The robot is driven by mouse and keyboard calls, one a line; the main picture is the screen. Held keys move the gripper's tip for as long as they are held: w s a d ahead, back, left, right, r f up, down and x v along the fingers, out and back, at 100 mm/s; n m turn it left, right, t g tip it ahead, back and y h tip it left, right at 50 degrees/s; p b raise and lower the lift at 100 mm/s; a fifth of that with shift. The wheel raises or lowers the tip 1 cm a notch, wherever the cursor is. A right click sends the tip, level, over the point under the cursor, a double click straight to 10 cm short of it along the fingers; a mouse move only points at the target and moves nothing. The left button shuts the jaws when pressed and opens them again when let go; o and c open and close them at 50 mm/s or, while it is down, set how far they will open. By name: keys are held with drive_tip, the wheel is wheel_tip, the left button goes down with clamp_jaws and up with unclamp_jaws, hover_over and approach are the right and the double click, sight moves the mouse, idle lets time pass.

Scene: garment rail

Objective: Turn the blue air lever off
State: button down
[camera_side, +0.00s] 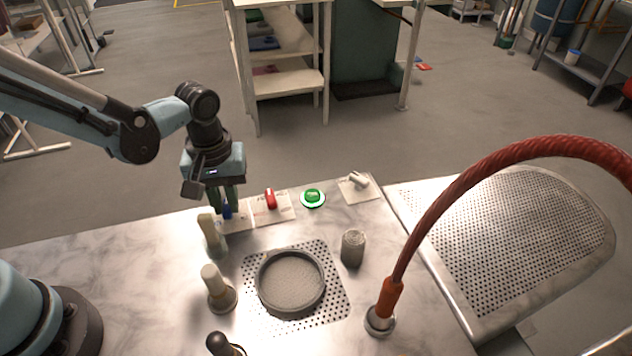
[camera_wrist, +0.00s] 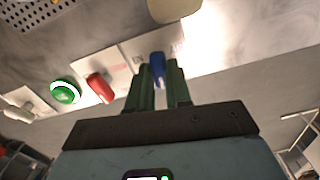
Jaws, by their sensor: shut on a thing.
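The blue air lever (camera_side: 227,211) stands on a pale plate (camera_side: 243,223) at the back edge of the metal table. My gripper (camera_side: 224,206) is over it, pointing down, with its green fingers on either side of the lever. In the wrist view the blue lever (camera_wrist: 157,69) sits between the two green fingers (camera_wrist: 160,80). The gripper is shut on it. The lever's lower part and exact angle are partly hidden by the fingers.
A red lever (camera_side: 271,198) is right beside it, then a green button (camera_side: 313,197) and a white switch (camera_side: 357,181). Pale-topped posts (camera_side: 212,236) stand close in front. A round dish (camera_side: 291,283) and a red hose (camera_side: 420,220) are farther right.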

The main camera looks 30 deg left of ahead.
sight(226, 205)
drive_tip(key=shift+n, duration=1)
drive_tip(key=c, duration=1)
unclamp_jaws()
drive_tip(key=shift+c, duration=0.2)
drive_tip(key=shift+r, duration=0.1)
wheel_tip(226, 205, up, 12)
